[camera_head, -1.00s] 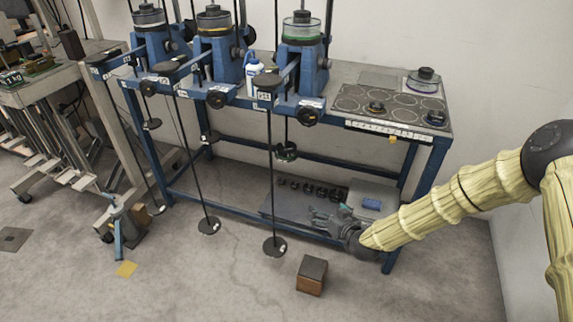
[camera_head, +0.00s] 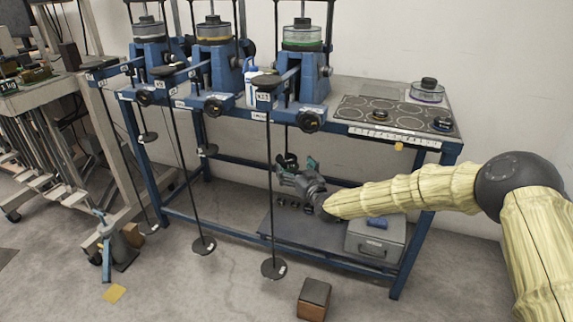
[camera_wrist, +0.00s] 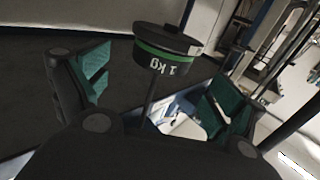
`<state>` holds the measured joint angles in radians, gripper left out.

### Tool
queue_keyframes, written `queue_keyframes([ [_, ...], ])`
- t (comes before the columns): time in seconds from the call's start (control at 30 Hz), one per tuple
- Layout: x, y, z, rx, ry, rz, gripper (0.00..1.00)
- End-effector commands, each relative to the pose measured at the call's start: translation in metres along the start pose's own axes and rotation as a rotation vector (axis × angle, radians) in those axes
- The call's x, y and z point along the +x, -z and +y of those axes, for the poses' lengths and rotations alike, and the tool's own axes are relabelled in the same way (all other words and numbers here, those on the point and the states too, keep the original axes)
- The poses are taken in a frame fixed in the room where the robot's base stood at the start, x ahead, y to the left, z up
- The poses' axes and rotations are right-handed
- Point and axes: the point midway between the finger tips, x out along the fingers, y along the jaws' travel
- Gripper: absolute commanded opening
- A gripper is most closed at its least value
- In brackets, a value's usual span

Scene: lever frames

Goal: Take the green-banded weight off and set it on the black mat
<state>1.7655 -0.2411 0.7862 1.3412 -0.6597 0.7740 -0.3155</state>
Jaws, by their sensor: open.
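In the head view the weight (camera_head: 290,159) is small, below the bench top under the right-hand blue lever frame, and partly hidden by my gripper. My gripper (camera_head: 295,168) is just below and in front of it. In the wrist view my gripper (camera_wrist: 158,92) is open, with green pads on both sides of the rod and the weight beyond; I cannot tell any contact. The black mat (camera_head: 352,117) with outlined circles lies on the bench top at right.
A long hanger rod (camera_head: 268,190) hangs left of my gripper. A grey case (camera_head: 375,240) and small weights lie on the lower shelf (camera_head: 290,226). A wooden block (camera_head: 314,298) is on the floor.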

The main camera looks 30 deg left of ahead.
Motion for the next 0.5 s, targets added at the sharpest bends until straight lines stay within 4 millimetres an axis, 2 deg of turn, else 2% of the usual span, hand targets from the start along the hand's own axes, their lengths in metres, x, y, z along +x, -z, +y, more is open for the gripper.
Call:
queue_keyframes([
  [0.27, 0.016, -0.002, 0.000, 0.002, -0.001, -0.001, 0.95],
  [0.5, 0.045, -0.003, -0.002, 0.001, -0.002, 0.000, 0.95],
])
